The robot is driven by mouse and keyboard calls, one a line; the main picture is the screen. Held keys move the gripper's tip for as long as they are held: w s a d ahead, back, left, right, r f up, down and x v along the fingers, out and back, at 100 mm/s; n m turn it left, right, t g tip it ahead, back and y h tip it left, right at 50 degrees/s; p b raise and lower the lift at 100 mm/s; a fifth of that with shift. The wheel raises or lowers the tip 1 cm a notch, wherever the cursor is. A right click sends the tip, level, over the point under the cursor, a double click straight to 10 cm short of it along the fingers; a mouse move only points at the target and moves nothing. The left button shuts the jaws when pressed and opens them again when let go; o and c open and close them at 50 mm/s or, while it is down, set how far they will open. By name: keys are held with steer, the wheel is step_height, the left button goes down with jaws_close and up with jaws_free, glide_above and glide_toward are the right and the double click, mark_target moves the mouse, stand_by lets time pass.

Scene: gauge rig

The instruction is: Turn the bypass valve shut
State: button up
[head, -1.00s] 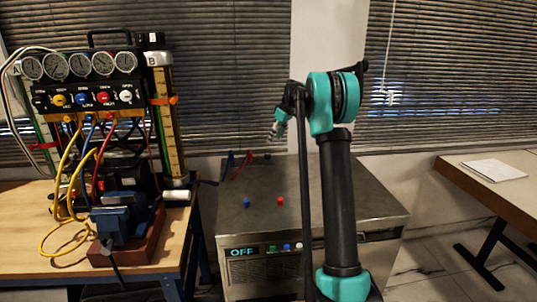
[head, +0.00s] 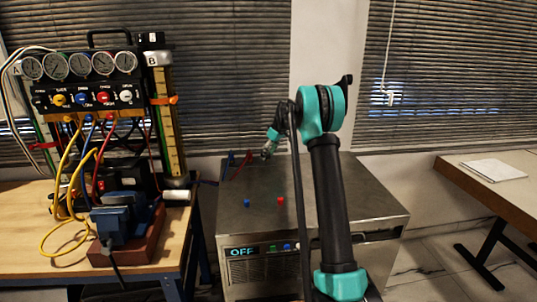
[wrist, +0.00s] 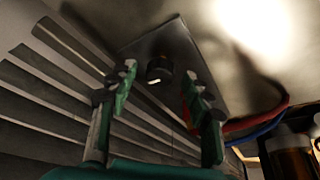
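My gripper (head: 267,153) hangs low over the back of the steel cabinet, beside the blue and red cables. In the wrist view my gripper (wrist: 158,88) is open, its two green-padded fingers wide apart. A round black knob (wrist: 159,70) with a white mark shows between and beyond the fingertips, on a square grey plate (wrist: 182,50). Nothing is held, and I see no contact with the knob. No readable label marks this knob as the bypass valve. In the head view the knob is hidden or too small to make out.
A gauge panel (head: 80,82) with several coloured knobs and hoses stands on the wooden bench (head: 30,215) at left. A blue vise (head: 120,222) sits in front. The steel cabinet (head: 340,205) bears small blue and red pieces; its display reads OFF. Blinds hang behind.

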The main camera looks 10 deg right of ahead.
jaws_close()
steer(key=shift+m, duration=0.4)
steer(key=m+t+h, duration=0.1)
steer(key=m, duration=0.2)
steer(key=shift+a+m, duration=0.15)
steer(key=shift+m, duration=0.15)
steer(key=m+h, duration=0.2)
steer(key=m, duration=0.2)
steer(key=shift+a+m, duration=0.1)
steer(key=shift+m, duration=0.2)
steer(key=m+h, duration=0.2)
steer(key=m, duration=0.2)
steer(key=shift+a, duration=0.15)
steer(key=shift+m+g+h, duration=0.5)
steer(key=shift+m+h, duration=0.2)
steer(key=shift+m, duration=1.7)
